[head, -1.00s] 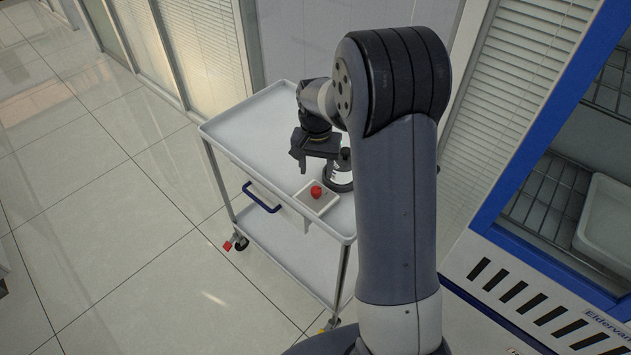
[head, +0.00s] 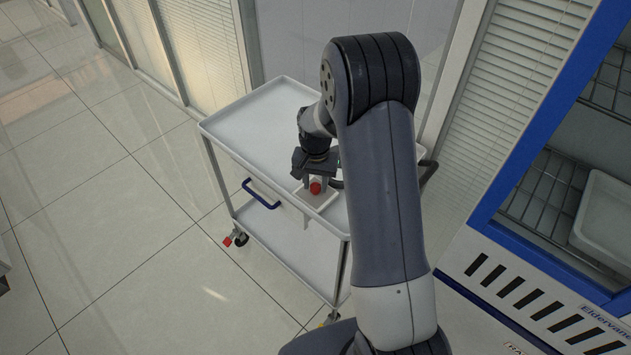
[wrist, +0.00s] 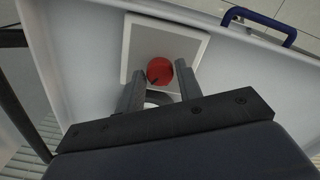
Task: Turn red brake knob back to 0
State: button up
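The red brake knob (head: 316,187) sits on a pale square plate (head: 326,203) at the near edge of the trolley top. It also shows in the wrist view (wrist: 160,71), with a small dark mark on its rim; no scale or 0 can be read. My gripper (head: 315,179) is over the plate, close behind the knob. In the wrist view my gripper (wrist: 160,78) is open, its two fingers apart, one to each side of the knob's near part. A gap shows between each finger and the knob; I cannot tell their height relative to it.
The white trolley (head: 240,127) has a raised rim, a blue handle (head: 262,195) on its front and a lower shelf. Its top is clear on the left. A blue-framed cabinet (head: 520,165) stands to the right. A glazed partition with blinds stands behind. Tiled floor is free at the left.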

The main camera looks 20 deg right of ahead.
jog(key=c, duration=0.6)
jog(key=shift+o, duration=0.2)
jog(key=shift+n, duration=0.3)
jog(key=n+b, duration=0.2)
jog(key=n, duration=0.3)
jog(key=n+b, duration=0.1)
jog(key=n, duration=0.5)
jog(key=shift+b, duration=0.3)
jog(key=shift+n, duration=0.3)
jog(key=o, duration=1)
jog(key=shift+c, duration=0.2)
